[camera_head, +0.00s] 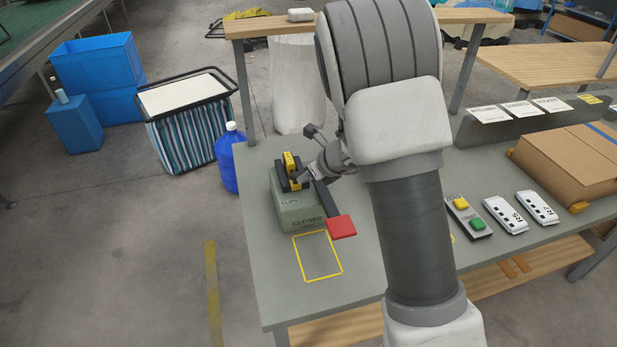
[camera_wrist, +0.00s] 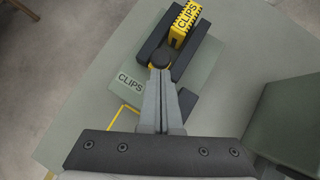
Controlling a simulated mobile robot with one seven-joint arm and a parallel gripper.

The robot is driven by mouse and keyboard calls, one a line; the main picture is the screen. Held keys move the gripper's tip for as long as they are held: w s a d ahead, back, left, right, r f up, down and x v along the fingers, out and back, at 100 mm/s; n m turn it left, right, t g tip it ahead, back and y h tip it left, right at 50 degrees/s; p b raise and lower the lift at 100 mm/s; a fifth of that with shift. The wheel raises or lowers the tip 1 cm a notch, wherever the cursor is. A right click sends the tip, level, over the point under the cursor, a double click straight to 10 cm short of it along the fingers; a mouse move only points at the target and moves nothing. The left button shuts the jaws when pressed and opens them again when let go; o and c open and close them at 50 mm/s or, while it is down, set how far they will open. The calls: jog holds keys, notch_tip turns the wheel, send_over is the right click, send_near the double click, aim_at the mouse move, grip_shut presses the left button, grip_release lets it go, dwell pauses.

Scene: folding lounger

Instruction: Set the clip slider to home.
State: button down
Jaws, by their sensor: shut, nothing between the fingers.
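The clip slider (camera_head: 290,163) is a yellow block marked CLIPS, set between black rails on top of a grey-green closer box (camera_head: 297,215). In the wrist view the yellow block (camera_wrist: 185,22) sits at the far end of the rails, and a round black knob (camera_wrist: 161,58) lies on its near side. My gripper (camera_head: 306,174) is shut and empty beside the slider. In the wrist view the closed fingertips (camera_wrist: 161,72) lie right at the knob; I cannot tell whether they touch it. A "home" mark is not readable.
A black lever with a red pad (camera_head: 341,227) sticks out at the closer's right. A yellow outlined rectangle (camera_head: 318,278) lies bare in front. A button box (camera_head: 467,216), white devices (camera_head: 505,213) and a cardboard box (camera_head: 570,160) stand to the right on the grey table.

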jog(key=shift+w+a+r+p, duration=0.1)
jog(key=shift+w+p, duration=0.25)
jog(key=shift+w, duration=0.5)
jog(key=shift+w+a, duration=0.15)
jog(key=shift+w, duration=0.4)
